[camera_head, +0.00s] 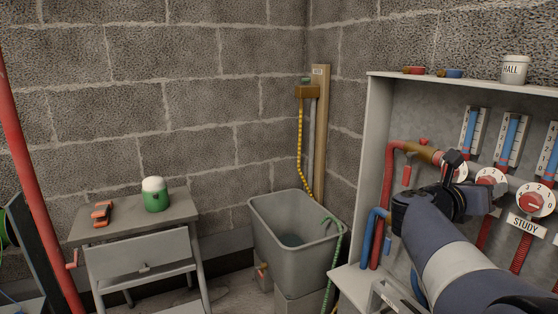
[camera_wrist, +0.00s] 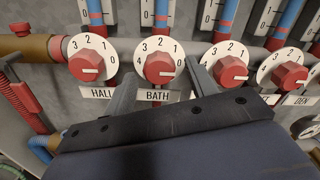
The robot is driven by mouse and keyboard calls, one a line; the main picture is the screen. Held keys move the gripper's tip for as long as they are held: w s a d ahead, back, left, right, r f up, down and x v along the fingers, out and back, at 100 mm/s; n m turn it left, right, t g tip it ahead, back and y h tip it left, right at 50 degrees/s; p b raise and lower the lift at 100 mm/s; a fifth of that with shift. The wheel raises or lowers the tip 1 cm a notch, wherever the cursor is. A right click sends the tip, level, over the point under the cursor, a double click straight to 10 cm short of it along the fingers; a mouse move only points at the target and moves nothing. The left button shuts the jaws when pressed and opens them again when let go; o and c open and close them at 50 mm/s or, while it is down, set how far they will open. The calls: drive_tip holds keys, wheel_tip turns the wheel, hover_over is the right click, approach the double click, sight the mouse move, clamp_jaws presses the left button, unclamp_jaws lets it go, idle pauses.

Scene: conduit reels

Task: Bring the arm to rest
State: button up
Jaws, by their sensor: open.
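My arm reaches in from the lower right of the head view to the dial panel, with my gripper (camera_head: 464,174) in front of the dials. In the wrist view the two fingers of my gripper (camera_wrist: 160,72) stand apart, one on each side of the red BATH knob (camera_wrist: 159,68). I see nothing held, and cannot tell whether a finger touches the knob.
Blue gauges (camera_head: 511,133) line the panel above the dials. Red and blue pipes (camera_head: 388,190) run down its left side. A white jar (camera_head: 514,69) stands on the cabinet top. A grey tub (camera_head: 291,255) and a small table (camera_head: 133,217) with a green-white pot (camera_head: 155,194) stand left.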

drive_tip(key=n+p, duration=0.5)
drive_tip(key=p, duration=0.1)
drive_tip(key=n+p, duration=1.2)
drive_tip(key=p, duration=0.1)
drive_tip(key=shift+s+r, duration=0.1)
drive_tip(key=shift+r, duration=0.15)
drive_tip(key=shift+f, duration=0.1)
idle(0.3)
